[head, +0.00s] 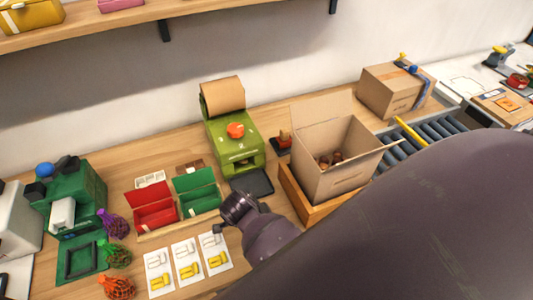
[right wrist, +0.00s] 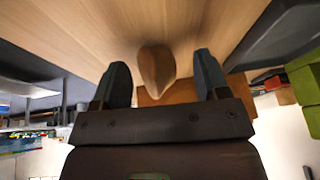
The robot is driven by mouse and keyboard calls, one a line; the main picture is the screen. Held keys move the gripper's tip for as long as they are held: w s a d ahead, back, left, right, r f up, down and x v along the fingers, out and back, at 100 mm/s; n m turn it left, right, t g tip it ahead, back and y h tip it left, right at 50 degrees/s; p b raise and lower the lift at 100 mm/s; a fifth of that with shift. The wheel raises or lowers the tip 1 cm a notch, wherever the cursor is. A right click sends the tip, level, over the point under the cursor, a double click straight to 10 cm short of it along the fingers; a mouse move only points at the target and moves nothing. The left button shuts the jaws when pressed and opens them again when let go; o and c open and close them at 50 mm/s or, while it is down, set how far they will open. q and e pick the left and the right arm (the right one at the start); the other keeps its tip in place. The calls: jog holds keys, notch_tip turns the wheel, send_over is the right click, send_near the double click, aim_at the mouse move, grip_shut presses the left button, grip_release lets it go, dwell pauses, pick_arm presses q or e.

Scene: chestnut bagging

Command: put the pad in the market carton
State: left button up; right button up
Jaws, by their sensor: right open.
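The market carton (head: 338,178) stands open, flaps up, in a wooden tray (head: 300,197) right of the green paper machine (head: 235,145). Several chestnuts (head: 329,159) lie inside it. My right gripper (head: 228,222) is low over the bench, just in front of the black tray (head: 251,182) at the machine's foot. In the right wrist view the right gripper (right wrist: 160,80) is open, its fingers apart. A tan, pointed piece (right wrist: 156,68), which may be the pad, shows between them; I cannot tell if it touches. No pad is clear in the head view. My left gripper is not in view.
Red (head: 155,207) and green (head: 197,192) boxes and picture cards (head: 187,259) lie left of the gripper. Net bags (head: 115,255) are farther left. A closed carton (head: 393,90) stands behind a roller conveyor (head: 430,135). My arm hides the front right.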

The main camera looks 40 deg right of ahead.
jog(key=shift+c, duration=0.3)
jog(key=c, duration=1)
